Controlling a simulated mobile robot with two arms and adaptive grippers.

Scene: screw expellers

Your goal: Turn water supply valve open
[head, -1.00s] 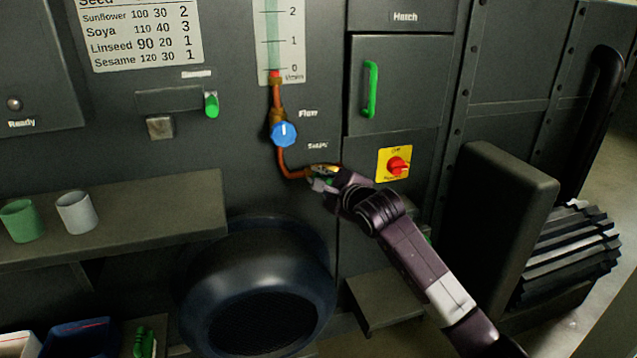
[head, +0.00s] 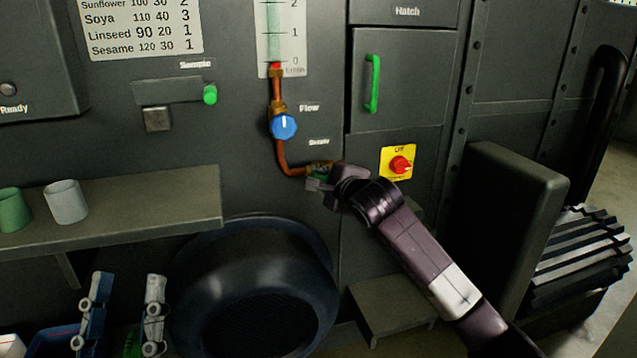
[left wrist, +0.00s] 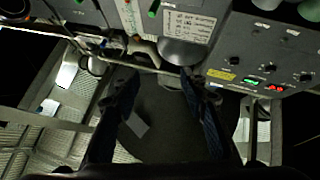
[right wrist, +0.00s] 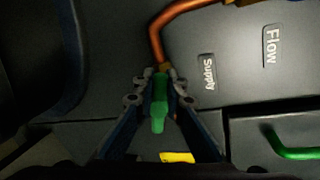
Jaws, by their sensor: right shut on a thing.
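The supply valve's green handle (right wrist: 159,108) is between the fingers of my right gripper (right wrist: 159,88) in the right wrist view. The fingers are shut on it, and its end sticks out toward the camera. It runs roughly in line with the end of the copper pipe (right wrist: 158,42), beside the "Supply" label (right wrist: 208,72). In the head view my right gripper (head: 318,184) is at the pipe's lower end and hides most of the handle. My left gripper (head: 124,312) is open and empty at the lower left, below the shelf. Its spread fingers also show in the left wrist view (left wrist: 160,85).
A blue flow knob (head: 284,127) is on the pipe above the valve. A red switch (head: 400,165) on a yellow plate is to the right. A shelf (head: 130,226) with two cups and a large dark round housing (head: 262,285) stand below the panel.

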